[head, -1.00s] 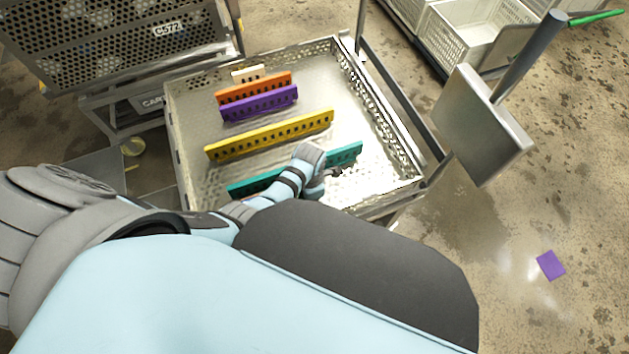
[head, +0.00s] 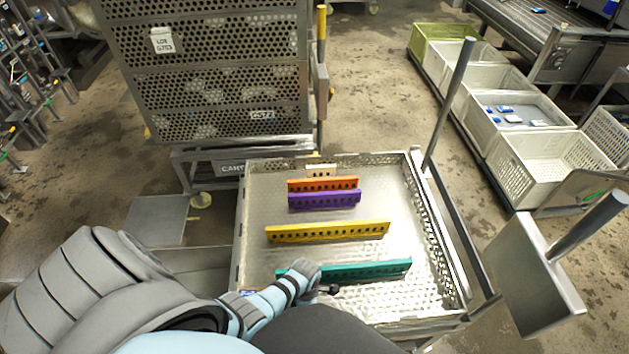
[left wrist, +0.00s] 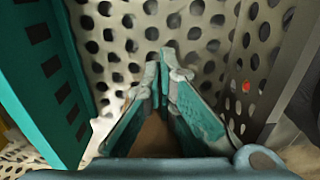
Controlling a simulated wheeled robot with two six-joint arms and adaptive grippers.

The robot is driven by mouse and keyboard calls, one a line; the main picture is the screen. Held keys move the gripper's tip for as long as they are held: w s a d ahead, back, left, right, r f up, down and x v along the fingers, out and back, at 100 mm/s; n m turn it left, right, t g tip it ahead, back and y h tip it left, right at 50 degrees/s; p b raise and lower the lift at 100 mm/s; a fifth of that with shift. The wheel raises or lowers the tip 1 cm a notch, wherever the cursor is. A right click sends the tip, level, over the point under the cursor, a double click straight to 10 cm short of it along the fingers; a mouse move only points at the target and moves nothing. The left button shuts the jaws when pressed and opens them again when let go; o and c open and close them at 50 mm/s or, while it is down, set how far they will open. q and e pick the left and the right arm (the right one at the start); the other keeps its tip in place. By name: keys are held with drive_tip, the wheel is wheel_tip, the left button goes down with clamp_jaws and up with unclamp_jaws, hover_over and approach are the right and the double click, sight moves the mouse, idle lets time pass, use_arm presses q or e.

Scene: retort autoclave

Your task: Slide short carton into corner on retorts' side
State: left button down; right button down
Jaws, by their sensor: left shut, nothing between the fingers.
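In the head view, a shallow perforated metal tray (head: 400,187) holds upright slotted strips. My left gripper (head: 330,290) is low in its near part, close beside the near side of the teal strip (head: 370,271). In the left wrist view its fingers (left wrist: 163,75) meet at the tips, shut and empty, in front of perforated metal (left wrist: 120,40). The teal strip stands at the left of that view (left wrist: 40,70). A plain brown patch shows between the fingers; I cannot tell what it is. No carton is clearly recognisable; my arm hides the tray's near left corner. My right gripper is out of view.
Yellow (head: 330,232), purple (head: 325,200) and orange (head: 322,185) strips and a short cream piece (head: 321,170) stand farther back. A perforated metal stack (head: 210,90) is behind the tray. White crates (head: 545,165) stand at right. A post and plate (head: 535,275) flank the tray's right side.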

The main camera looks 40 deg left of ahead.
sight(322, 309)
use_arm(q)
drive_tip(key=w+d, duration=0.1)
drive_tip(key=w+d+b, duration=0.1)
drive_tip(key=d, duration=0.1)
drive_tip(key=shift+w+d+f, duration=0.1)
drive_tip(key=shift+w+d, duration=0.15)
drive_tip(key=shift+w, duration=0.1)
wheel_tip(322, 309, up, 10)
drive_tip(key=p, duration=0.6)
drive_tip(key=shift+a+p, duration=0.2)
drive_tip(key=shift+p, duration=0.2)
